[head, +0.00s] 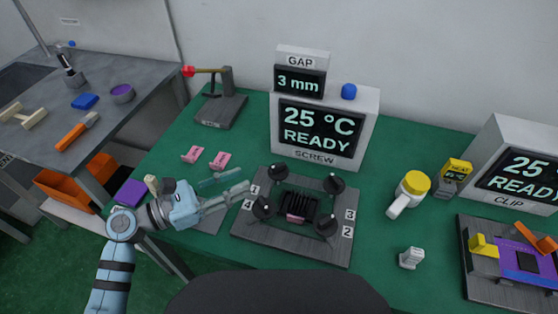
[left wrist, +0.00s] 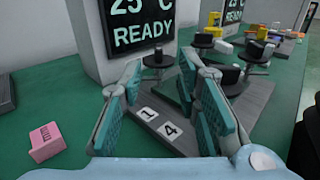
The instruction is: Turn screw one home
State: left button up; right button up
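The screw fixture (head: 290,246) is a grey plate with several black-knobbed screws around a dark finned block (head: 297,207). Screw one (head: 278,172) is the back-left knob, by label 1; in the left wrist view it (left wrist: 158,59) stands upright beyond the fingertips. Screw four (head: 262,207) is in front of it. My left gripper (head: 243,186) is open and empty, left of the knobs, over the plate's left edge. In the left wrist view its fingers (left wrist: 162,72) are apart, and the right one partly hides screw four (left wrist: 229,75). My right gripper is not in view.
A display (head: 318,129) behind the fixture reads 25 °C READY, with a 3 mm gap box (head: 301,82) on top. Pink blocks (head: 221,160) lie left. A yellow-topped white tool (head: 410,191) and a small white block (head: 411,258) are right, with clear green table between.

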aim_at(275, 166)
pick_arm(q)
jog(key=x, duration=1)
jog(key=shift+w+a+f+b, duration=0.1)
jog(key=shift+f+b, duration=0.05)
jog(key=shift+b, duration=0.25)
jog(key=shift+w+d, duration=0.1)
jog(key=shift+d, duration=0.4)
grip_shut()
